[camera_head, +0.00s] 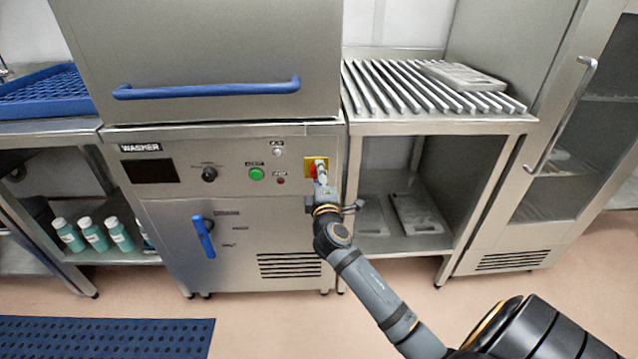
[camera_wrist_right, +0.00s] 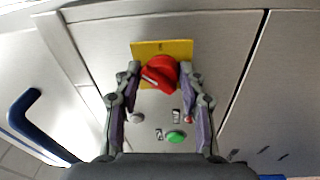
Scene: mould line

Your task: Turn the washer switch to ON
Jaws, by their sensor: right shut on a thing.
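The washer (camera_head: 225,215) has a front panel with a red rotary switch (camera_head: 312,171) on a yellow plate (camera_head: 309,158) at its right end. In the right wrist view the red switch (camera_wrist_right: 161,72) sits between my fingertips, in front of the yellow plate (camera_wrist_right: 180,47). A pale mark shows on the knob, but I cannot read any setting. My right gripper (camera_head: 322,181) is at the switch and partly covers it in the head view. In the wrist view the right gripper (camera_wrist_right: 159,77) is shut on the knob. My left gripper is out of view.
The panel also has a green button (camera_head: 256,174), a black knob (camera_head: 209,174) and a dark display (camera_head: 148,171). A blue hood handle (camera_head: 205,90) is above and a blue door handle (camera_head: 203,237) below. A slatted table (camera_head: 440,125) stands to the right.

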